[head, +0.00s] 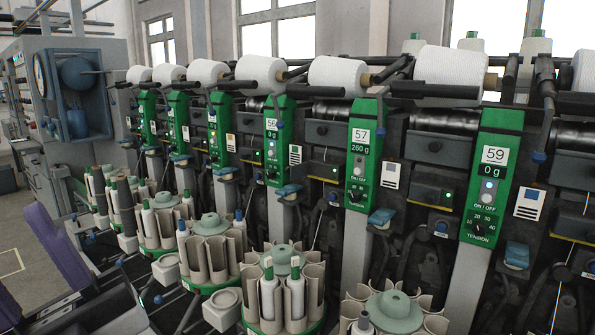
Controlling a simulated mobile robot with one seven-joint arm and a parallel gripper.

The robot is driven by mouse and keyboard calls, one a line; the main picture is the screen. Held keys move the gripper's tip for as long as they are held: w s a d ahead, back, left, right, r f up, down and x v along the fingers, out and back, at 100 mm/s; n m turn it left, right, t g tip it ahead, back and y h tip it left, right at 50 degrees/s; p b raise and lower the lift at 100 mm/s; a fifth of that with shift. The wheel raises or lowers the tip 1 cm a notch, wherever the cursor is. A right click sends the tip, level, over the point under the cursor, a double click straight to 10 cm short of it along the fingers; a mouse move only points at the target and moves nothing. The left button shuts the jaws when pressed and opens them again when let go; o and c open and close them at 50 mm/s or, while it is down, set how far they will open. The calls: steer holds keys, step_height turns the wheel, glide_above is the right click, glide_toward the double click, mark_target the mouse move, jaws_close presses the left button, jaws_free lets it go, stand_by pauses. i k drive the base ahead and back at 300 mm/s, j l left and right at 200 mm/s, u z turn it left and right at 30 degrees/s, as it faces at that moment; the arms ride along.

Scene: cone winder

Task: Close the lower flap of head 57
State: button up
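A small blue flap-like part (381,217) sits below and right of this panel. I cannot tell for sure whether it is the lower flap, or whether it stands open. The area under it is dark and partly hidden by the machine's grey parts. My gripper is not in view.
Similar heads stand on both sides, including head 56 (278,140) and head 59 (493,175). White yarn cones (450,68) sit above. Round magazines with tubes (282,290) stick out in front and crowd the space below. Some floor (30,255) shows at the left.

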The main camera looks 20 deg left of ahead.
mark_target(296, 171)
steer(key=j+z, duration=0.15)
steer(key=j, duration=0.45)
steer(key=i+j+z, duration=0.15)
steer(key=j, duration=0.45)
steer(key=j+z, duration=0.15)
steer(key=j, duration=0.45)
steer(key=j+z, duration=0.15)
steer(key=j, duration=0.45)
steer(key=k+j+z, duration=0.15)
steer(key=j, duration=0.45)
steer(key=j+z, duration=0.15)
steer(key=j, duration=0.45)
steer(key=k+j+z, duration=0.15)
steer(key=j, duration=0.4)
